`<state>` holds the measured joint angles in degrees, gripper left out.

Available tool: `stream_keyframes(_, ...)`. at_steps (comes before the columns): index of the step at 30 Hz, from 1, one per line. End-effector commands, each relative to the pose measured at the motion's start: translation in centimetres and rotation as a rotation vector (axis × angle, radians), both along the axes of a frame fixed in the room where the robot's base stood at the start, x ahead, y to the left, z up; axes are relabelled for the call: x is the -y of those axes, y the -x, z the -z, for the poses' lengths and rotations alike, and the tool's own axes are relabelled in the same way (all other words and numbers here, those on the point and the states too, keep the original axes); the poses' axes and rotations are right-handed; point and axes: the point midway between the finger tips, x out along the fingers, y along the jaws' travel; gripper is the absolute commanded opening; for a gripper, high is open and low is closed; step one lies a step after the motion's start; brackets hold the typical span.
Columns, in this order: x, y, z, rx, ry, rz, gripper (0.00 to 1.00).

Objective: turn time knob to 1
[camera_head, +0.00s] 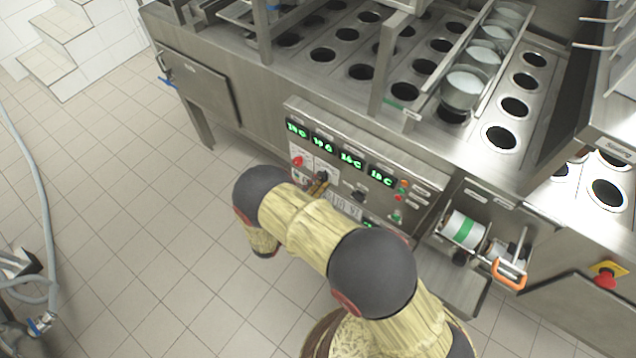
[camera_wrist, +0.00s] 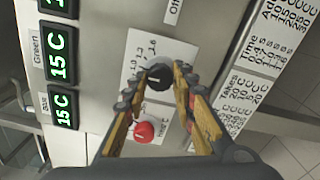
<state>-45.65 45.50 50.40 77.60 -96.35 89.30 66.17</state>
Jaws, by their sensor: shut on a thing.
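The black time knob (camera_wrist: 158,78) is on the control panel, beside a white label with small markings that include 1.0 and 1.6. My gripper (camera_wrist: 155,92) has its two yellow-brown fingers on either side of this knob and is shut on it. A small light mark shows on the knob, but I cannot tell exactly which value it points to. In the head view my gripper (camera_head: 318,188) reaches the front of the panel (camera_head: 345,140), and a dark knob (camera_head: 322,176) shows at its tips. My arm hides the panel's lower left part.
Green digital displays (camera_head: 350,160) line the panel's upper part. Another dark knob (camera_head: 358,196) is to the right. A roller unit with an orange handle (camera_head: 509,274) stands further right. The tiled floor (camera_head: 130,200) at left is mostly clear.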

Motion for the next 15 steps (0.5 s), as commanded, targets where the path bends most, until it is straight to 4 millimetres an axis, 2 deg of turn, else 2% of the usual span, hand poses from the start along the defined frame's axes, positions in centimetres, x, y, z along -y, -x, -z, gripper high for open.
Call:
stream_keyframes(11, 0.05, 0.06, 0.11, 0.000, -0.004, 0.001, 0.01)
stream_keyframes(12, 0.05, 0.06, 0.11, 0.000, -0.004, 0.001, 0.27)
stream_keyframes(15, 0.05, 0.06, 0.10, 0.001, -0.003, 0.000, 0.32)
